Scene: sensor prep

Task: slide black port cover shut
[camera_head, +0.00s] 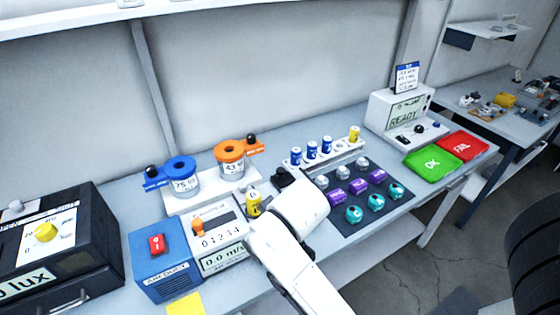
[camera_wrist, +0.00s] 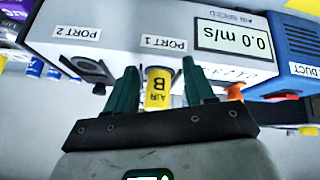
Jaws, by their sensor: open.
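The white air-speed instrument (camera_head: 213,237) stands on the bench; its face fills the top of the wrist view (camera_wrist: 120,22), upside down. A black port cover (camera_wrist: 88,70) sits at its edge by the PORT 2 label, with a dark round opening beside it. A yellow sensor marked AIR B (camera_wrist: 158,92) stands at PORT 1; it also shows in the head view (camera_head: 253,204). My gripper (camera_wrist: 160,75) is open, its green fingers on either side of the yellow sensor; contact cannot be told. The port cover is left of the fingers. My wrist hides the fingertips in the head view.
A blue AIR DUCT box (camera_head: 160,262) with a red switch adjoins the instrument on the left. A dark sensor mat (camera_head: 345,225) and a rack (camera_head: 345,153) with several cylinders lie right of my arm. Orange (camera_head: 229,151) and blue (camera_head: 180,169) ringed jars stand behind.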

